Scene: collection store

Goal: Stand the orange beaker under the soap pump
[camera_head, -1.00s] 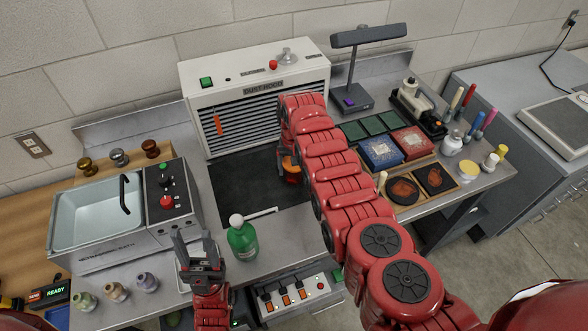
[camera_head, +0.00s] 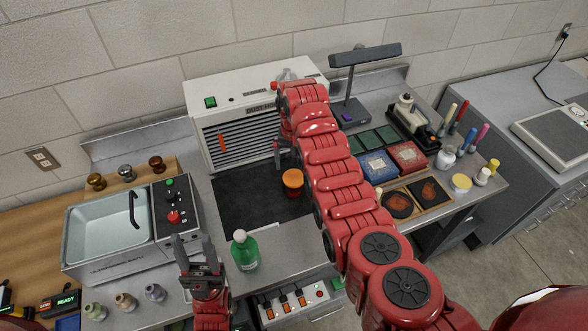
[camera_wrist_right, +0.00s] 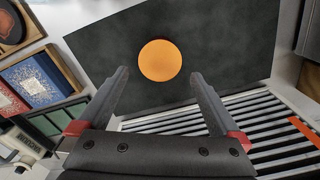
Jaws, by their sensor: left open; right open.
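The orange beaker (camera_head: 292,183) stands on the black mat in front of the dust hood. The right wrist view shows it from above as an orange disc (camera_wrist_right: 160,60). My right gripper (camera_head: 281,155) is open and empty, apart from the beaker, its jaws partly hidden by my arm. In the right wrist view its fingertips (camera_wrist_right: 159,76) point toward the beaker. A green bottle with a white top (camera_head: 244,251), possibly the soap pump, stands at the front; no spout is clear. My left gripper (camera_head: 198,255) is open and empty, just left of the bottle.
The dust hood (camera_head: 247,124) stands behind the mat (camera_head: 240,190). A basin (camera_head: 107,229) with a control box is at left, with several small bottles in front. Boxes, dark discs in a tray (camera_head: 424,209) and a lamp (camera_head: 350,108) are at right. The mat's left part is clear.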

